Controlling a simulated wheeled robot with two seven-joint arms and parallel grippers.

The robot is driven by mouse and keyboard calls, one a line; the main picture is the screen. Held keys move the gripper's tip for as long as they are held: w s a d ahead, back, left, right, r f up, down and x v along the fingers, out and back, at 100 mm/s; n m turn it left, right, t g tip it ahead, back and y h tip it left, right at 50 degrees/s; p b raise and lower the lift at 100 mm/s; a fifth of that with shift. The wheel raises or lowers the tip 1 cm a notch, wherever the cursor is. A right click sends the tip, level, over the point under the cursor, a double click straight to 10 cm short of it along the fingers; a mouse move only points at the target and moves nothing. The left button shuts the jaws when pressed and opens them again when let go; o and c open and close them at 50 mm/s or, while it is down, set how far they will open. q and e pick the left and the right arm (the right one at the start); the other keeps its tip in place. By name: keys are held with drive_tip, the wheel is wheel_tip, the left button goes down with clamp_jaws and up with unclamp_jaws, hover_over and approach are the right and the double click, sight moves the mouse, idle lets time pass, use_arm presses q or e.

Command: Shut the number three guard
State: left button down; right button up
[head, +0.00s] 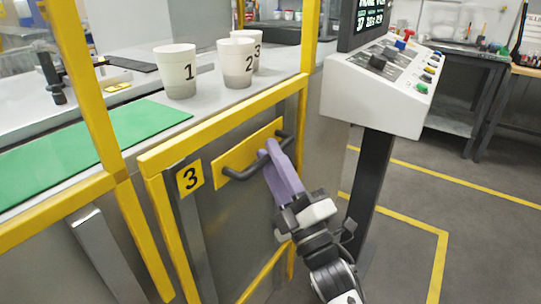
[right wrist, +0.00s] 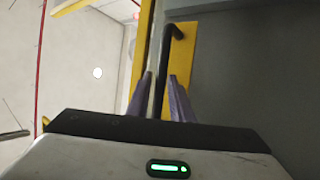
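The number three guard (head: 236,225) is a grey panel in a yellow frame, with a yellow "3" label (head: 190,178) at its upper left. A black bar handle (head: 240,172) on a yellow backing plate crosses its upper part. My right gripper (head: 265,153) has its purple fingers at the handle's middle. In the right wrist view the handle (right wrist: 166,55) runs between the two fingers (right wrist: 160,77), which look closed around it. The guard's frame stands next to the yellow post on its left; I cannot tell how far open it is. My left gripper is not in view.
A control console (head: 378,90) on a dark post stands just right of the guard. Grey floor with yellow lines is clear at the right.

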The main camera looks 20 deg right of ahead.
drive_tip(key=shift+w+r, duration=0.15)
drive_tip(key=shift+w, duration=0.1)
clamp_jaws()
drive_tip(key=shift+r, duration=0.1)
